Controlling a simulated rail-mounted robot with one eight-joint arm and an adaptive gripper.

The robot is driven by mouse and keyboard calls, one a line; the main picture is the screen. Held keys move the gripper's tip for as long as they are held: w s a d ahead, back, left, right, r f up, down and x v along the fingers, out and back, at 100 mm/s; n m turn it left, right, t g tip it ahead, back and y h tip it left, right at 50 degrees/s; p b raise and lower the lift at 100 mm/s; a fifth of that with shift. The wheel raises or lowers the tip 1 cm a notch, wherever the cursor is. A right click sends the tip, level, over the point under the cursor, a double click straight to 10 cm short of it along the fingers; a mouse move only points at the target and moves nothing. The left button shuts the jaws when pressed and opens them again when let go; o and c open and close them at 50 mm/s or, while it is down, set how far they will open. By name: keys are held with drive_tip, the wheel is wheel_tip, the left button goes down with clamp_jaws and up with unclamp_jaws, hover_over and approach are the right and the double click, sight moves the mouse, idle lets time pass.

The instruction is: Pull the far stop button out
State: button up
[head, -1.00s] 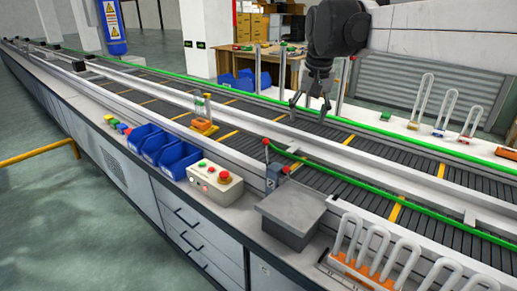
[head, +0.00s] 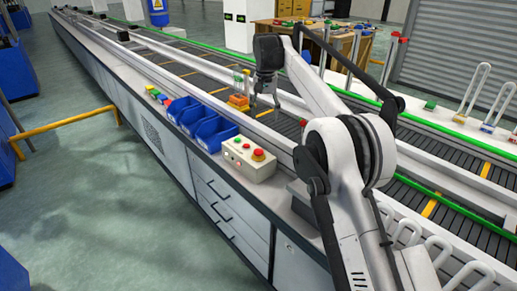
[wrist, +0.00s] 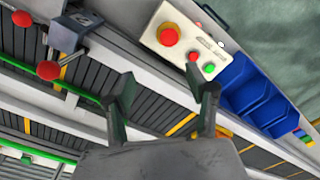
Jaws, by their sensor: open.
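A pale control box (head: 238,163) stands on the near ledge of the conveyor line. A red mushroom-shaped stop button (head: 258,155) sits on its right end. In the wrist view the stop button (wrist: 168,35) is above the gap between my fingers, with a small red button and a green button beside it.
Blue bins (head: 200,122) stand left of the box. Posts with red balls (wrist: 47,70) rise at the wrist view's upper left. Conveyor rails run behind; open floor lies in front.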

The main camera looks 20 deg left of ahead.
sight(258, 150)
drive_tip(key=f, duration=0.5)
drive_tip(key=a+f+b, duration=0.1)
drive_tip(key=f, duration=0.4)
drive_tip(key=a+f, duration=0.1)
drive_tip(key=f, duration=0.5)
drive_tip(key=shift+s+a, duration=0.1)
drive_tip(key=shift+s, duration=0.1)
drive_tip(key=shift+c, duration=0.5)
